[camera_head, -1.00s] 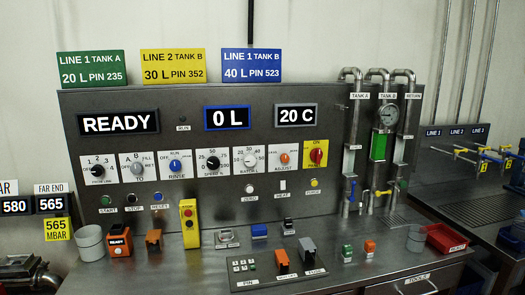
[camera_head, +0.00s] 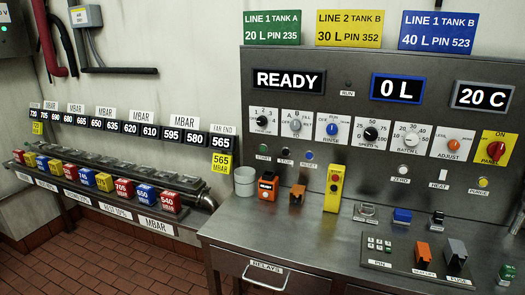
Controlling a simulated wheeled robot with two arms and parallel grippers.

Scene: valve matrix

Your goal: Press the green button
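A small round green button (camera_head: 264,149) sits on the grey control panel (camera_head: 420,95), above a label that reads START in the earlier view. A black STOP button (camera_head: 286,151) and a blue button (camera_head: 309,155) are to its right in the same row. Another green item (camera_head: 507,272) stands on the bench at the lower right edge, partly cut off. Neither of my grippers is in view.
A metal bench (camera_head: 310,240) runs below the panel. On it stand a grey cup (camera_head: 245,181), an orange device (camera_head: 268,185), and a yellow button box (camera_head: 334,188). A rack of coloured blocks (camera_head: 104,181) lines the left wall. The tiled floor at lower left is clear.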

